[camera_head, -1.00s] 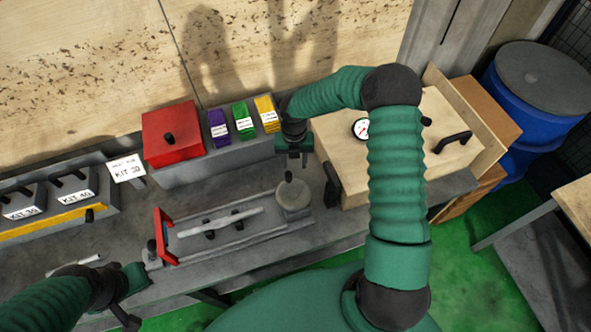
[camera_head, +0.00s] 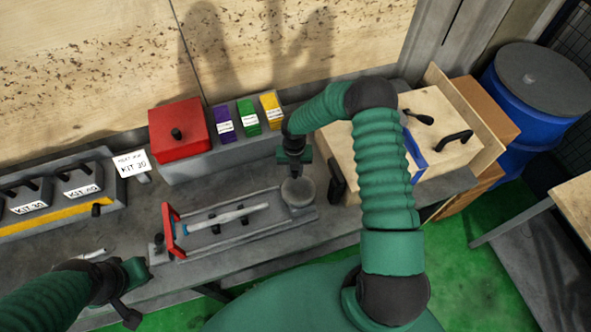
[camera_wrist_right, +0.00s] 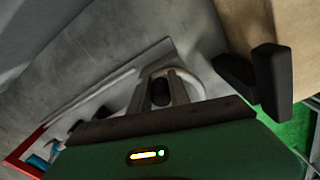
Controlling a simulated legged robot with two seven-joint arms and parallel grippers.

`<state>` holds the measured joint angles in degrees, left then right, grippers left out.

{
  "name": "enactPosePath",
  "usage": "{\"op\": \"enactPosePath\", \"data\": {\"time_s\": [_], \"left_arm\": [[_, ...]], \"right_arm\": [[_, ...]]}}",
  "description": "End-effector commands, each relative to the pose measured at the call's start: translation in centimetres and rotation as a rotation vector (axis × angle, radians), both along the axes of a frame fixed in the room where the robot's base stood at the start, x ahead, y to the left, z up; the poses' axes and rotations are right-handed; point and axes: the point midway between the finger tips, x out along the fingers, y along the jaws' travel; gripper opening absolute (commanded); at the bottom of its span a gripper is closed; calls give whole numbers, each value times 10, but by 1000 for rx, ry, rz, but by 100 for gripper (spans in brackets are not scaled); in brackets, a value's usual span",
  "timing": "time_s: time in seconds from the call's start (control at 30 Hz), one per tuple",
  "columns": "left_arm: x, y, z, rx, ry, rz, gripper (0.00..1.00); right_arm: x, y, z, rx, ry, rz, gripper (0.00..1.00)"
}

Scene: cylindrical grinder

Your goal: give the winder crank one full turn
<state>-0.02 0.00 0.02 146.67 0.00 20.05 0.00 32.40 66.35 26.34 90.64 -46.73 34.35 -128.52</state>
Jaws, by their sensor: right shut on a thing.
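The winder crank is a round grey disc (camera_head: 299,193) at the right end of the grey bench fixture, with a dark upright knob. My right gripper (camera_head: 295,172) is down over this disc in the head view. In the right wrist view its two fingers (camera_wrist_right: 161,93) are shut on the dark knob (camera_wrist_right: 160,91), with the pale disc rim behind. The knob is mostly hidden by the gripper in the head view. My left gripper (camera_head: 132,288) hangs over the front of the bench at lower left, and its jaw gap is unclear.
Left of the crank, a light rod (camera_head: 232,215) lies on the fixture beside a red frame (camera_head: 172,232). A red box (camera_head: 180,138) and purple, green and yellow packs (camera_head: 248,116) stand behind. A wooden box (camera_head: 436,118) with dark handles stands close on the right.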

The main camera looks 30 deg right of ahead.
Motion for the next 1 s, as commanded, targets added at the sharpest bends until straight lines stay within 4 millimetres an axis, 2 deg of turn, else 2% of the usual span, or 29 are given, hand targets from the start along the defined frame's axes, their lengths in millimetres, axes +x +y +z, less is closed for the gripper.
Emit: {"op": "enactPosePath", "data": {"time_s": [1.0], "left_arm": [[0,0,-2,0,0,1,0]], "right_arm": [[-1,-6,0,8,1,-61,0]]}}
